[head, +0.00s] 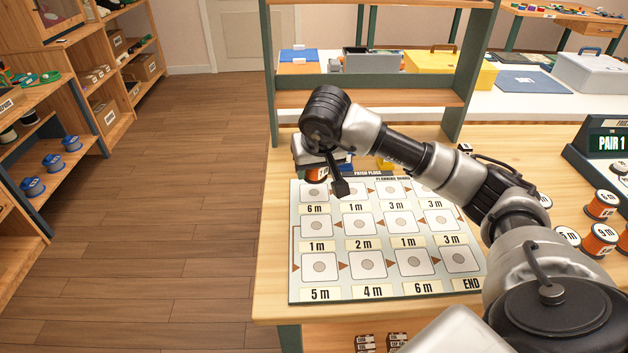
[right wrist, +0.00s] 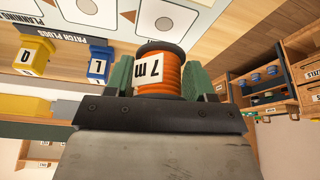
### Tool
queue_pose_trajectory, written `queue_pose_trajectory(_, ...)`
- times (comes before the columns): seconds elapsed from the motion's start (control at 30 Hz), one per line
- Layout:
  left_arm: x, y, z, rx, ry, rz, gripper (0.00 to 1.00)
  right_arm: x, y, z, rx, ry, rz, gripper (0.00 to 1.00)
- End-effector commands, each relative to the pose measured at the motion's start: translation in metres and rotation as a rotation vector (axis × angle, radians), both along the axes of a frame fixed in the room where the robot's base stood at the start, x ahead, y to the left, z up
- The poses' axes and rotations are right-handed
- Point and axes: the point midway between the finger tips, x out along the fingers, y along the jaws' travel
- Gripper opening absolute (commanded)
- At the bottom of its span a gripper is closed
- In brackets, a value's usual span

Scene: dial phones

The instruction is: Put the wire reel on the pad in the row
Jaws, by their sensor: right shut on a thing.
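My right gripper (right wrist: 160,78) is shut on an orange wire reel (right wrist: 170,66) with a white "7 m" label; its green fingers are on both sides. In the head view, the reel (head: 317,175) shows partly beneath the gripper, at the top left corner of the planning board (head: 294,245). The board has three rows of white pads with grey discs; the first top-row pad (head: 316,191) is closest to the reel. Labels such as 6 m, 1 m and 3 m run under the pads, with END at bottom right. Whether the reel touches the board is unclear. My left gripper is out of view.
A yellow plug (right wrist: 37,57) and a blue plug (right wrist: 97,62) sit beside the board. A wooden shelf frame (head: 370,98) rises behind. My right arm crosses the board's right side.

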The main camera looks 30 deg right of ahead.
Motion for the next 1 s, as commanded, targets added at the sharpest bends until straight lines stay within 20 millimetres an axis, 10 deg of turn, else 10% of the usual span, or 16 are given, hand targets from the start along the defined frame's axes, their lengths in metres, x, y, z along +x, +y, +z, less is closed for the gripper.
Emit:
queue_pose_trajectory(0.37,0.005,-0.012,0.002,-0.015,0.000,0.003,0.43,0.003,0.003,-0.041,0.000,0.000,-0.001,0.28)
queue_pose_trajectory(0.83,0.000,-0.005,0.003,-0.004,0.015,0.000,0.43,0.003,0.002,-0.045,0.000,-0.001,0.000,0.28)
queue_pose_trajectory(0.87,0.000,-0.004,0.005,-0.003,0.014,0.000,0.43,0.003,0.002,-0.045,-0.001,-0.001,0.000,0.59)
queue_pose_trajectory(1.0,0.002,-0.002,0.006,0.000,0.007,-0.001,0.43,0.003,0.002,-0.044,-0.001,-0.001,0.000,0.80)
